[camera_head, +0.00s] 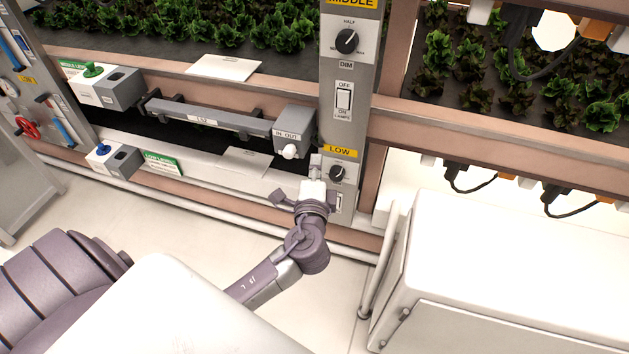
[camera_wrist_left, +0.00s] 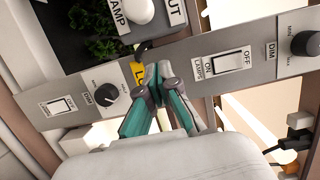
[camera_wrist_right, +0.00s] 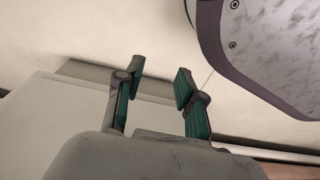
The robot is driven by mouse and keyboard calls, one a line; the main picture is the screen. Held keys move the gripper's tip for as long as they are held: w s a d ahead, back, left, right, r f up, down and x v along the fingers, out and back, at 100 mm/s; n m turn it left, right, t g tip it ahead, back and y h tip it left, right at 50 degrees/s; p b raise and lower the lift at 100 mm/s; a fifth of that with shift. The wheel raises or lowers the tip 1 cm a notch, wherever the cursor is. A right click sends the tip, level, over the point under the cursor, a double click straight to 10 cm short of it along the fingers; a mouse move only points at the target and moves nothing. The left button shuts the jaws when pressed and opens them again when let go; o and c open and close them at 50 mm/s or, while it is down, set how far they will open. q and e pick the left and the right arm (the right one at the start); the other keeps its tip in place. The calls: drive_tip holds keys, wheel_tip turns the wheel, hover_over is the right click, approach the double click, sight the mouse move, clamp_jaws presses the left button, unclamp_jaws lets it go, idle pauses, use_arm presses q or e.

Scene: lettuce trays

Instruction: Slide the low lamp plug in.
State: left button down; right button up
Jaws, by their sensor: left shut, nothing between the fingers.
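A grey box (camera_head: 294,128) marked IN OUT, with a white knob (camera_head: 290,151) on it, stands left of the control panel in the head view. Its label and white knob (camera_wrist_left: 140,11) also show at the top of the left wrist view; which end the knob stands at is unclear. My left gripper (camera_head: 316,165) is shut and empty, right of and a little below the knob. In the left wrist view its fingertips (camera_wrist_left: 158,72) overlap the yellow LOW label (camera_wrist_left: 138,74). My right gripper (camera_wrist_right: 160,75) is open and empty over pale surfaces.
The control panel (camera_head: 348,107) has dials and switches; a LOW dial (camera_head: 337,173) is close to my left gripper. A grey bar (camera_head: 208,118) runs left from the box. Black plugs with cords (camera_head: 456,175) hang at right above a white cabinet (camera_head: 520,260).

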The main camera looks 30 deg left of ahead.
sight(283, 154)
use_arm(q)
drive_tip(key=shift+s+a, duration=0.35)
drive_tip(key=shift+a, duration=0.55)
drive_tip(key=shift+s+a, duration=0.3)
drive_tip(key=shift+a, duration=0.6)
use_arm(e)
drive_tip(key=shift+f, duration=0.35)
use_arm(q)
drive_tip(key=a, duration=0.2)
drive_tip(key=s+a, duration=0.1)
drive_tip(key=a, duration=0.1)
use_arm(e)
drive_tip(key=shift+s, duration=0.25)
